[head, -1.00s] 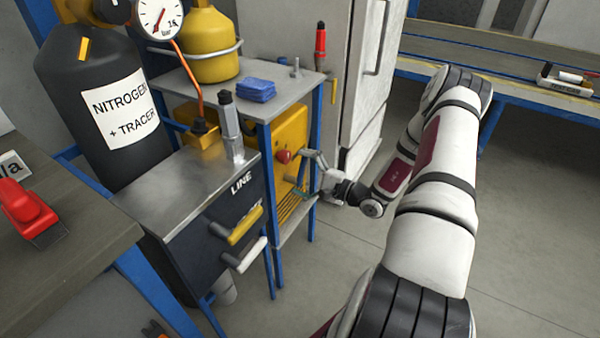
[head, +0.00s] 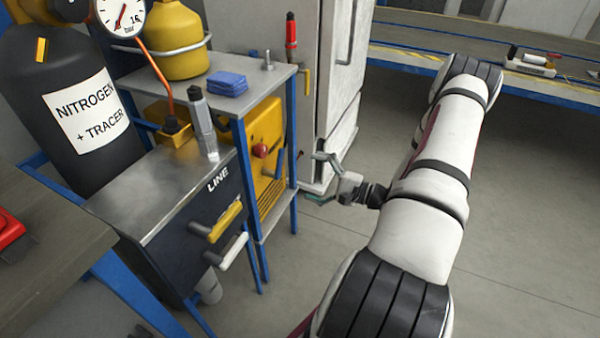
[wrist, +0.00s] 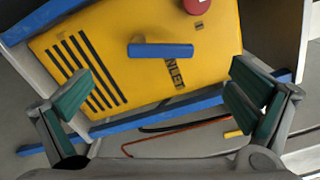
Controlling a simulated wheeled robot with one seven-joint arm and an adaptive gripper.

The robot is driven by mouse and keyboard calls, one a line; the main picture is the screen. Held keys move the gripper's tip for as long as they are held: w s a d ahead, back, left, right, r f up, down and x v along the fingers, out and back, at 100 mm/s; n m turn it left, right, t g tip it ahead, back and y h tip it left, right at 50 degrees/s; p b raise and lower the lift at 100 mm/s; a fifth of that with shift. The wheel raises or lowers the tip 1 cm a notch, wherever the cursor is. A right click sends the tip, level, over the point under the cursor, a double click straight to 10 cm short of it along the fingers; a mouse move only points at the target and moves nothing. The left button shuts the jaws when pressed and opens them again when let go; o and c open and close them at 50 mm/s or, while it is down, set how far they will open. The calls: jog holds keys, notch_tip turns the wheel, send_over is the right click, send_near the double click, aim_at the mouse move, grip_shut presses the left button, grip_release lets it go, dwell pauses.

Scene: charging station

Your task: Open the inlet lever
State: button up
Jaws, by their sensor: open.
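The blue inlet lever (wrist: 160,50) lies crosswise on the face of a yellow machine (wrist: 105,45), beside an upside-down INLET label (wrist: 173,73) in the wrist view. My gripper (wrist: 158,82) is open and empty, with its green-padded fingers spread to either side of the lever and apart from it. In the head view, my gripper (head: 314,178) is to the right of the yellow machine (head: 267,125), outside its blue frame.
A red knob (head: 261,151) sits on the machine's face. Blue frame legs (head: 293,200) stand between the machine and my gripper. A white cabinet (head: 337,100) stands behind. The LINE box (head: 185,240) with yellow and white handles is nearer. Floor at right is clear.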

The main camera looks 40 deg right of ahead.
aim_at(279, 164)
jog(key=shift+s+d, duration=0.1)
jog(key=shift+s, duration=0.15)
jog(key=c, duration=0.3)
jog(key=w+d, duration=0.1)
jog(key=d, duration=0.1)
jog(key=d+f+n+y+b, duration=0.1)
jog(key=d, duration=0.1)
jog(key=w+d+f+y+b, duration=0.1)
jog(key=d, duration=0.1)
jog(key=shift+w+d+f, duration=0.15)
jog(key=shift+w+d, duration=0.1)
jog(key=shift+w, duration=0.05)
jog(key=c, duration=1.9)
jog(key=d, duration=0.1)
jog(key=w+d+n+y, duration=0.1)
jog(key=d+f+g+y+b, duration=0.1)
jog(key=d, duration=0.1)
jog(key=shift+w+d+n, duration=0.1)
jog(key=shift+w+n, duration=0.15)
jog(key=shift+n, duration=0.15)
grip_shut()
jog(key=w+a+r+b, duration=0.2)
jog(key=w+a+b, duration=0.1)
jog(key=w+a, duration=0.4)
jog(key=shift+a+r, duration=0.3)
jog(key=shift+a, duration=0.6)
